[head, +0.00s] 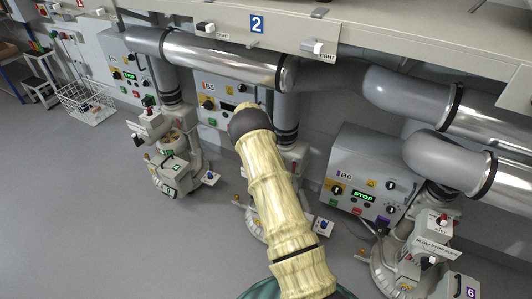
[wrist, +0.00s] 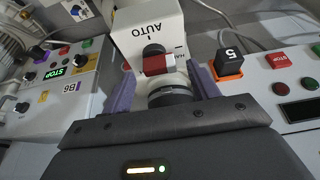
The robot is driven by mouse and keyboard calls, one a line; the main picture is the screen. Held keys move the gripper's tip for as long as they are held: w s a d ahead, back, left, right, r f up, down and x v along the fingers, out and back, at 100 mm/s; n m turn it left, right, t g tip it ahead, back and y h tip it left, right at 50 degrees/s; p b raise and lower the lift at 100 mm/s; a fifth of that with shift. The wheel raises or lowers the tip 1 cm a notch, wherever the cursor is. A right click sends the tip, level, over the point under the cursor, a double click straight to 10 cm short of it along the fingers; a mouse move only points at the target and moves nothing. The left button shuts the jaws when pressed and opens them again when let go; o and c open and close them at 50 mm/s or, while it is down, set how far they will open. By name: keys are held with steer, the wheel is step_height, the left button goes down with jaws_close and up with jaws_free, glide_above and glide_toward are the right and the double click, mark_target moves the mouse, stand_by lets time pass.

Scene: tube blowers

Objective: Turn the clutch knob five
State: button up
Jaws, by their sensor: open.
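In the wrist view my gripper (wrist: 164,74) is open, with one purple finger on each side of a red and black knob (wrist: 157,63). The knob sits on a white box (wrist: 135,35) lettered AUTO and, partly hidden, what looks like HAND. A dark ring-shaped part shows below the knob, between the fingers. I cannot tell whether either finger touches the knob. A black block marked 5 (wrist: 230,63) stands on an orange base just right of the right finger.
The B6 panel (wrist: 62,85) with a lit STOP display is at left in the wrist view. A grey panel with a red STOP button (wrist: 279,61) is at right. In the head view large pipes (head: 220,58) run overhead, and open floor lies at left.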

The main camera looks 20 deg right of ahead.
steer(key=shift+x, duration=0.75)
steer(key=c, duration=1)
